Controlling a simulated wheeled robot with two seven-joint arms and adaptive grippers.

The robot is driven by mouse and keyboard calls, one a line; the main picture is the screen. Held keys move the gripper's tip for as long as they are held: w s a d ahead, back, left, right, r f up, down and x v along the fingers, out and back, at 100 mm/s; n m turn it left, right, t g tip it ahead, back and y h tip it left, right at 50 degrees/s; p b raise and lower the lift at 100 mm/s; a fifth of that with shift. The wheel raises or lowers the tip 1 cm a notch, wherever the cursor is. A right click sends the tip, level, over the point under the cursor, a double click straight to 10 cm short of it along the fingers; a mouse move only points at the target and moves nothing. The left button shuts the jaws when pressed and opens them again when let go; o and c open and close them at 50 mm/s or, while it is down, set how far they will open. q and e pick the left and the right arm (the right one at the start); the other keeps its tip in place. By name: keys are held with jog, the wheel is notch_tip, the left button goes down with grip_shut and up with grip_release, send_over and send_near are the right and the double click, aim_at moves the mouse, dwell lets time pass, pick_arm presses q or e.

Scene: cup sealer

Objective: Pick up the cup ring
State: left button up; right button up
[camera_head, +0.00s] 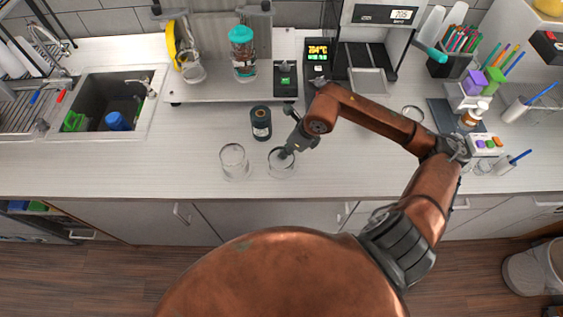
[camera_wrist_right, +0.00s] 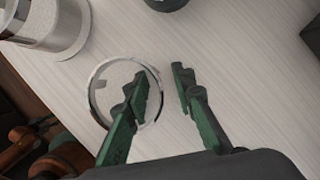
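The cup ring (camera_head: 271,167) is a clear round piece with a shiny rim, standing on the white counter near its front edge. It also shows in the right wrist view (camera_wrist_right: 95,98). My right gripper (camera_head: 287,152) is over its right side, pointing down. In the right wrist view its green fingers (camera_wrist_right: 160,76) are apart with nothing gripped. One finger overlaps the ring's opening and the other is outside to the right, with the ring's rim between them. I cannot tell whether either finger touches it. My left gripper is not in view.
A clear cup (camera_head: 235,163) stands just left of the ring. A dark canister (camera_head: 261,124) stands behind them. The sealer platform (camera_head: 215,91), a small scale (camera_head: 285,80) and a black machine are further back. A sink (camera_head: 103,99) is at left. The front counter left of the cup is clear.

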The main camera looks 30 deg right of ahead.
jog(key=shift+c, duration=0.4)
grip_shut()
jog(key=shift+r, duration=0.1)
